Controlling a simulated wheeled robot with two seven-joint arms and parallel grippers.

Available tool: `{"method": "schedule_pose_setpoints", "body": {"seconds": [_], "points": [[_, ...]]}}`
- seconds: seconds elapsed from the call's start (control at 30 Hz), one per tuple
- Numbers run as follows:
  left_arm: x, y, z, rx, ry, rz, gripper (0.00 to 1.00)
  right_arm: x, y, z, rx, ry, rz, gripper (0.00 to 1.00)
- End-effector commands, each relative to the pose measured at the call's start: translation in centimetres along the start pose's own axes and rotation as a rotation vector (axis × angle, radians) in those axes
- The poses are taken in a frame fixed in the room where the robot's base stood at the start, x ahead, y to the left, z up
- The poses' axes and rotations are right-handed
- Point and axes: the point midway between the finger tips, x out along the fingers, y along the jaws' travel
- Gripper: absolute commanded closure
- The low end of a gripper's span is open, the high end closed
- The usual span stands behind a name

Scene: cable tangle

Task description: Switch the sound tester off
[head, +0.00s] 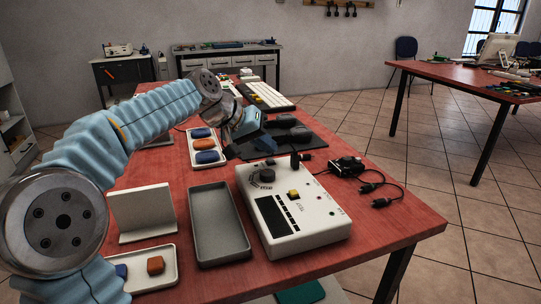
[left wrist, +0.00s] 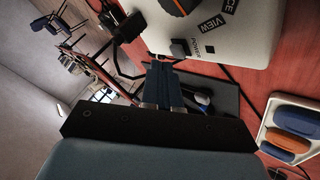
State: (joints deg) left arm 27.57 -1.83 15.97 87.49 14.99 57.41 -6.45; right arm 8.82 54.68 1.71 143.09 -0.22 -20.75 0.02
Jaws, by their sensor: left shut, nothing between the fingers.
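The sound tester (head: 312,232) is a white box with a round dark knob, a yellow button and a dark panel, standing on the red table. In the left wrist view the tester (left wrist: 240,35) shows part of an orange-marked knob, VIEW lettering and a small black switch (left wrist: 180,48) beside a POWER label. My left gripper (head: 266,145) is shut and empty, at the tester's far edge. In the left wrist view its dark fingertips (left wrist: 162,68) point towards the switch, close to it; I cannot tell whether they touch. The switch's position is unclear. My right gripper is out of view.
A black adapter with cables (head: 349,167) lies right of the tester. A grey tray (head: 218,262) and a white holder (head: 142,213) stand to its left. A tray of coloured blocks (head: 194,134), a dark mat (head: 318,141) and a keyboard (head: 265,97) lie behind.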

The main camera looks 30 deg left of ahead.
Motion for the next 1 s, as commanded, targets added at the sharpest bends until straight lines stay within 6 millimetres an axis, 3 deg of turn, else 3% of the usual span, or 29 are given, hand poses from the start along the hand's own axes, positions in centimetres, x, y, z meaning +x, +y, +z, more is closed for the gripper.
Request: {"method": "schedule_pose_setpoints", "body": {"seconds": [0.37,0.67,1.0], "points": [[-0.4,0.3,-0.3,0.0,0.0,0.0,1.0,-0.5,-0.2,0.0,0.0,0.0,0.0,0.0],[-2.8,2.1,-2.0,0.001,-0.001,0.001,1.0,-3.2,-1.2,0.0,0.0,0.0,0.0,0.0],[-4.5,3.3,-3.3,0.001,0.001,0.001,1.0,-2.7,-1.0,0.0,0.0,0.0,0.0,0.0]]}}
